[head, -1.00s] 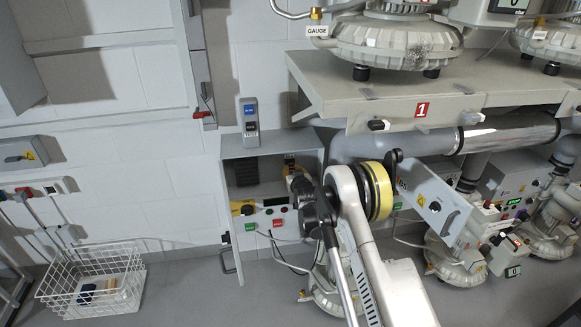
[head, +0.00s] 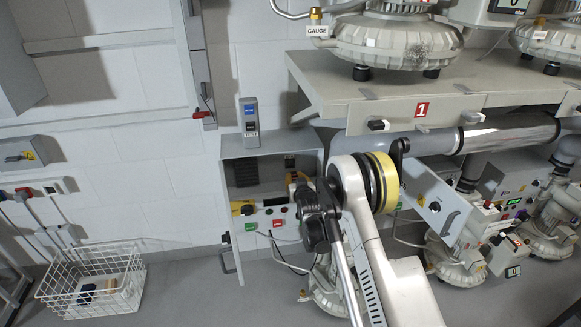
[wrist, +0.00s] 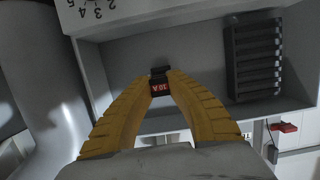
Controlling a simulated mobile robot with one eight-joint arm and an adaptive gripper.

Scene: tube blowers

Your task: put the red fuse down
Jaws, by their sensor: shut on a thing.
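In the wrist view, my gripper (wrist: 160,78) has its yellow fingers closed on a small black fuse with a red face marked 10A (wrist: 160,87). It holds the fuse in front of the open grey cabinet (wrist: 190,55), and I cannot tell whether the fuse touches the cabinet. In the head view, my gripper (head: 293,178) is at the right side of the open cabinet (head: 264,143), partly hidden by my arm. The fuse cannot be made out there.
A black slotted block (wrist: 254,60) is inside the cabinet; it also shows in the head view (head: 246,172). A white wire basket (head: 125,300) stands on the floor at left. A grey pipe (head: 432,143) and a shelf (head: 330,100) lie to the right.

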